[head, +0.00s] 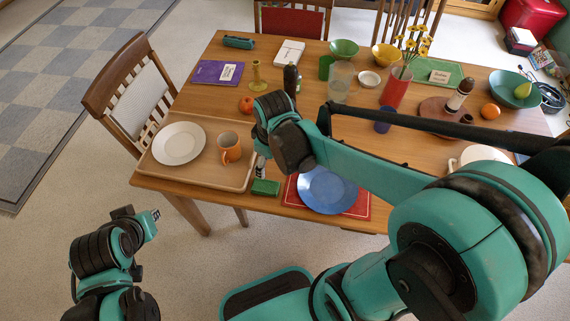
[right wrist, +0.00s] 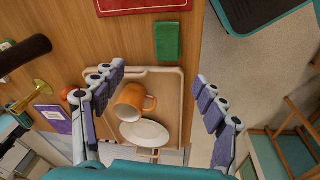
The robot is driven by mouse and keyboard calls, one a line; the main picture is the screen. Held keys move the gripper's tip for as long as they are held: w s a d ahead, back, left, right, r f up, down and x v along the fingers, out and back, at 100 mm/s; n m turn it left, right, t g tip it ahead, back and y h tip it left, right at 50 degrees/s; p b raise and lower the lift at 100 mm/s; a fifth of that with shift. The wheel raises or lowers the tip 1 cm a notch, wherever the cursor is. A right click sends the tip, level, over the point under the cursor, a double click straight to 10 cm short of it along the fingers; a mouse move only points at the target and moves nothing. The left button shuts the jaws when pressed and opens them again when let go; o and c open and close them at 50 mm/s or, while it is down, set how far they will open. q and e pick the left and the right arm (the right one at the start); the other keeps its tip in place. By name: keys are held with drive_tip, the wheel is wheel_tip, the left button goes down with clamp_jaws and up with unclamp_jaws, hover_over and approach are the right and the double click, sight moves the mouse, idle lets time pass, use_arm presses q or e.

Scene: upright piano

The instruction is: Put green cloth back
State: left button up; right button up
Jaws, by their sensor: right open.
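The green cloth (head: 265,187) looks like a small folded block. It lies on the table near its front edge, between the wooden tray (head: 195,178) and the red mat (head: 292,196). In the right wrist view the cloth (right wrist: 168,42) lies ahead of the fingers, near the table edge. My right gripper (right wrist: 159,75) is open and empty, its fingers spread above the tray side; in the head view it (head: 262,168) is partly hidden by its wrist, just above and left of the cloth. My left gripper (head: 155,215) is low at the left, away from the table; its jaws are unclear.
The tray holds a white plate (head: 179,143) and an orange mug (head: 229,148). A blue plate (head: 327,189) lies on the red mat. A tomato (head: 246,105), a dark bottle (head: 290,80) and a yellow candlestick (head: 256,75) stand behind. A chair (head: 140,95) is at the left.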

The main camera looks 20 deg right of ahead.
drive_tip(key=s+d+r+m+t, duration=0.3)
drive_tip(key=s+r+m+t, duration=0.2)
drive_tip(key=s+m, duration=0.3)
drive_tip(key=shift+r, duration=0.75)
idle(0.4)
